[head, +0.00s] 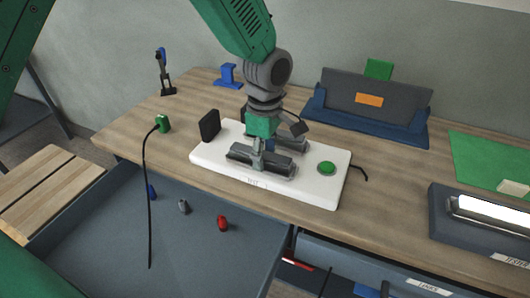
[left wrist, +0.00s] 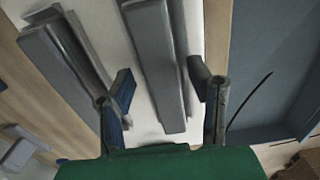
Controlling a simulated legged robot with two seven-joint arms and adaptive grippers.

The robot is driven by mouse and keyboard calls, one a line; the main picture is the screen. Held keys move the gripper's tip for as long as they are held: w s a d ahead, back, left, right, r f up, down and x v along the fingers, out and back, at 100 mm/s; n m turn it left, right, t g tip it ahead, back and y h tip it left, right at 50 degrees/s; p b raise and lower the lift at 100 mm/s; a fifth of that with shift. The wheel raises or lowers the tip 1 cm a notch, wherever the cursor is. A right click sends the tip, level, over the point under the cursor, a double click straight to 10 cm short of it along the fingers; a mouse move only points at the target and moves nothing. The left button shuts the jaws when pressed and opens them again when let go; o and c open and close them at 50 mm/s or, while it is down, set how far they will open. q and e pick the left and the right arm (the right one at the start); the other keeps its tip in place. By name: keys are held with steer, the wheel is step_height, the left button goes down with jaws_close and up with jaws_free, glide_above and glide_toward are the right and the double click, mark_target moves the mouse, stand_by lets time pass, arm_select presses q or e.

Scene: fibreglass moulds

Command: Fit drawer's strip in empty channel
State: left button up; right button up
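A white board (head: 330,187) on the bench carries two parallel dark grey channel-like bars (head: 262,161) and a green round button (head: 327,168). My left gripper (head: 264,152) points down over these bars. In the left wrist view its blue-tipped fingers (left wrist: 160,88) are apart, with one grey bar (left wrist: 158,60) showing between them; contact cannot be told. The other bar (left wrist: 60,48) lies left of it. An open grey drawer (head: 130,235) holds small blue, grey (head: 183,207) and red (head: 222,223) pieces. I cannot pick out a strip in it. My right gripper is not visible.
A black block (head: 209,125) stands at the board's left edge. A dark blue stand with a grey panel (head: 350,95) is behind. A lit tester (head: 490,212) and a green mat (head: 485,160) lie right. A black cable (head: 147,200) hangs from a green plug (head: 163,124) over the drawer.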

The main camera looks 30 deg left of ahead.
mark_target(264, 153)
arm_select(q)
step_height(264, 153, up, 12)
steer(key=p, duration=0.1)
stand_by(0.4)
steer(key=shift+a, duration=0.15)
